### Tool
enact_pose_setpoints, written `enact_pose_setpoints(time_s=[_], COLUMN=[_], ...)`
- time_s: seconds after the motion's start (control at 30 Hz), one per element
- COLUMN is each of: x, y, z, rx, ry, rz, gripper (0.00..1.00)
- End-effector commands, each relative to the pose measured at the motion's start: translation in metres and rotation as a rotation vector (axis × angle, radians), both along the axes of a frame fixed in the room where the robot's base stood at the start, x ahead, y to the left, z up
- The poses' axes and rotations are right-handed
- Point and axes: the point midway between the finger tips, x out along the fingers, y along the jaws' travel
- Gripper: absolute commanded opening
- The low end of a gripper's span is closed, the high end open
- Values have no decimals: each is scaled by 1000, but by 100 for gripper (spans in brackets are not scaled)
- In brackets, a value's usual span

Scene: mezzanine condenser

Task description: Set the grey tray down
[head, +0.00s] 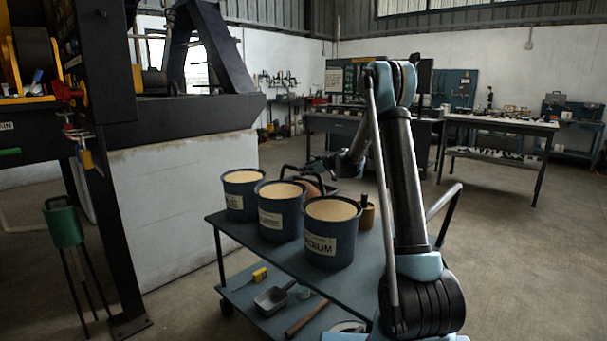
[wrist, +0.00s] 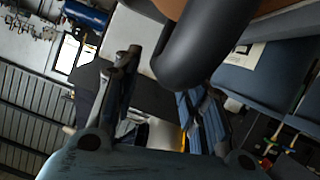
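My gripper (head: 322,168) is at the far side of the cart, just beyond the blue buckets, small and partly hidden in the head view. In the wrist view its two fingers (wrist: 160,85) stand apart, with background showing between them. A thick black curved bar (wrist: 200,50) crosses close to the fingertips and overlaps the right one. I see no clear grip on it. A brown thing with a black curved handle (head: 303,179) sits behind the buckets, close to my gripper; its lower part is hidden.
Three blue buckets of tan powder, the nearest one (head: 331,232) labelled, crowd the cart's top (head: 283,258). A brass-coloured container (head: 367,214) stands behind them. The lower shelf holds a grey scoop (head: 273,299), a yellow-handled tool (head: 259,275) and a hammer (head: 307,318). Floor is open at right.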

Motion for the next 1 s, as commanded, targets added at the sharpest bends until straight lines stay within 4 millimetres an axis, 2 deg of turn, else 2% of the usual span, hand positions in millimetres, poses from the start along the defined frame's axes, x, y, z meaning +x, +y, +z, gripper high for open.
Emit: enact_pose_setpoints(time_s=[0.2,0.5,1.0], x=[-25,-51,-58], y=[-28,-56,-63], z=[15,31,35], rx=[-1,0,0], ry=[0,0,0], rz=[-2,-1,0], gripper=[39,39,39])
